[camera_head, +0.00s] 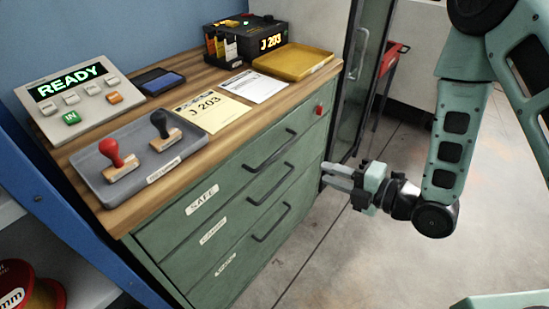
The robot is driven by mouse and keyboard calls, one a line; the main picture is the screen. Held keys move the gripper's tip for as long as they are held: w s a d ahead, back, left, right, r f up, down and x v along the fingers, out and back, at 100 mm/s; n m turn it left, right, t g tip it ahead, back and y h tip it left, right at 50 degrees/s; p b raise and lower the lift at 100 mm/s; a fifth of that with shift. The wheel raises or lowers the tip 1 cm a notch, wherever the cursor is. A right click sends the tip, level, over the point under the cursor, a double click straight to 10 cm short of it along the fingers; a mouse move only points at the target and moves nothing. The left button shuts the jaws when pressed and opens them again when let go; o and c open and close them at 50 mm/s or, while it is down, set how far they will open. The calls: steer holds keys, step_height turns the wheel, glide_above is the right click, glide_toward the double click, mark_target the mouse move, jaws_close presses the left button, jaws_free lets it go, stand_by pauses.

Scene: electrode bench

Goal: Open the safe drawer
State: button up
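The green cabinet has a stack of drawers, and the top one carries a label reading SAFE. This safe drawer (232,176) looks shut, with its front flush with the cabinet. Its dark bar handle (270,150) runs along the front, right of the label. My gripper (328,176) is to the right of the drawer fronts, pointing left toward the cabinet. Its two fingers are apart with nothing seen between them. It is clear of the safe handle, which is up and to the left in the picture.
Two lower drawers (228,232) have similar handles (271,222). A red round part (319,110) sits at the cabinet front's upper right. The wooden top holds a stamp tray (95,185), a READY panel (48,122) and a yellow tray (290,63). Floor (340,250) in front is clear.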

mark_target(274, 153)
steer(key=b+x, duration=0.6)
steer(key=x, duration=1.1)
steer(key=shift+s+f, duration=0.1)
jaws_close()
